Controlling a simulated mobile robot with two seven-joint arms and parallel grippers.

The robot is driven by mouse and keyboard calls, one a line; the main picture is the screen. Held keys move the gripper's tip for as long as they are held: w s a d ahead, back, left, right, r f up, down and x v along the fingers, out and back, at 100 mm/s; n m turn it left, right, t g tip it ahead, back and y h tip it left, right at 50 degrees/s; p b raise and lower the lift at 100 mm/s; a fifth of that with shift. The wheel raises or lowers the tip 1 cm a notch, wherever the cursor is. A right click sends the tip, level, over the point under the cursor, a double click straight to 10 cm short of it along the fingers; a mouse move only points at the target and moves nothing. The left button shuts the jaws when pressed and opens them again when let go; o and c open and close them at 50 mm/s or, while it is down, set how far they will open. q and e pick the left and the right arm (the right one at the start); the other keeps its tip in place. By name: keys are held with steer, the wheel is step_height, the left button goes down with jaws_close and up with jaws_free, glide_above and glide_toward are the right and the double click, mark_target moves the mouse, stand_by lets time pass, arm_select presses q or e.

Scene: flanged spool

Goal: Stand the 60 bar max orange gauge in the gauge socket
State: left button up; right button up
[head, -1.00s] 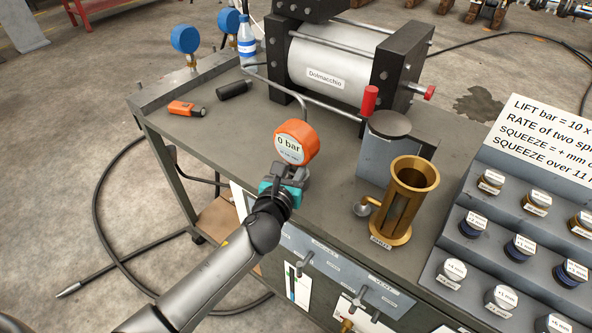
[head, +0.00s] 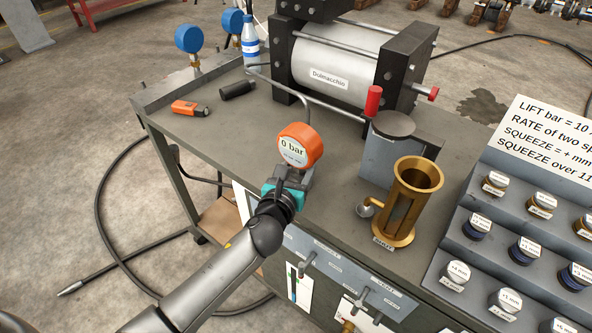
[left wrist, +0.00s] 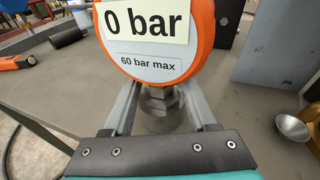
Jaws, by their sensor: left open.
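The orange gauge (head: 298,146) stands upright near the front edge of the bench. Its face reads 0 bar, and in the left wrist view the same gauge (left wrist: 155,62) also reads 60 bar max. My left gripper (head: 292,182) is at its stem, low and from the front. In the left wrist view its fingers (left wrist: 163,105) are open on either side of the metal hex stem, with gaps beside it. The stem goes down to a round grey metal piece; I cannot tell whether this is the gauge socket or how fully the gauge sits in it. My right gripper is not in view.
A brass cylinder (head: 408,205) with a small metal cup stands to the right. A large cylinder labelled Dolmacchio (head: 335,62) lies behind. An orange tool (head: 188,107) and a black one (head: 238,89) lie left. Two blue gauges (head: 189,40) stand at the back left.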

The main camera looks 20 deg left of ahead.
arm_select(q)
steer(key=s+r+p, duration=0.1)
steer(key=s+r, duration=0.1)
steer(key=s, duration=0.9)
steer(key=shift+s+r, duration=0.35)
steer(key=shift+s, duration=0.05)
steer(key=s+a+f+n+g, duration=0.1)
steer(key=s+f+n+g, duration=0.3)
steer(key=f, duration=0.6)
steer(key=s+a+f+n+g, duration=0.15)
steer(key=s+f+n, duration=0.25)
steer(key=f+n, duration=0.45)
steer(key=s+a+f+n+g, duration=0.2)
steer(key=s+f+n+g, duration=0.15)
steer(key=f, duration=0.75)
steer(key=s+f+n+g, duration=0.3)
steer(key=s+f+n, duration=0.3)
steer(key=s, duration=0.6)
steer(key=s+f+n+g, duration=0.2)
steer(key=s+f+n, duration=0.5)
steer(key=s+n, duration=0.4)
steer(key=shift+s+g, duration=0.35)
steer(key=shift+g, duration=0.05)
steer(key=shift+d+f, duration=0.1)
